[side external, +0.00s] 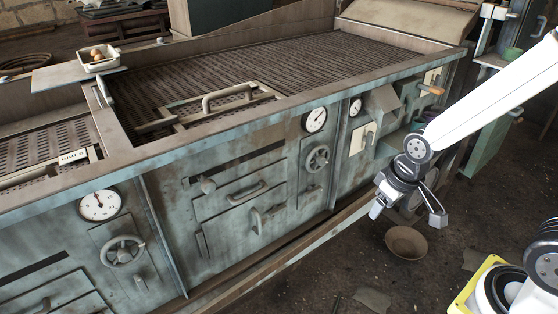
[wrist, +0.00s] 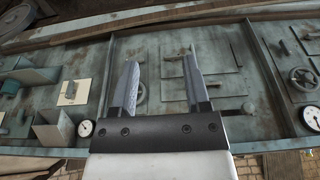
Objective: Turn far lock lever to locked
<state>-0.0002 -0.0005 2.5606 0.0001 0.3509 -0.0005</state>
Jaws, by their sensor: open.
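My gripper (side external: 407,217) is open and empty in front of the right part of the blue-grey metal front. Its two fingers stand apart in the wrist view (wrist: 160,62), clear of any lever. A pale plate with a small lever (side external: 363,138) is on the right section; it also shows at the left of the wrist view (wrist: 72,92). A lever-like handle (side external: 256,220) sticks out low on the middle door. No marking shows which is the far lock lever, and I cannot read either position. The wrist view looks upside down against the side view.
Several dial gauges (side external: 315,120) and handwheels (side external: 317,158) stick out of the front. A hood-like box (side external: 381,108) and an orange-handled part (side external: 431,89) project at the right. A bowl (side external: 406,242) lies on the floor below my gripper. A rail runs along the base.

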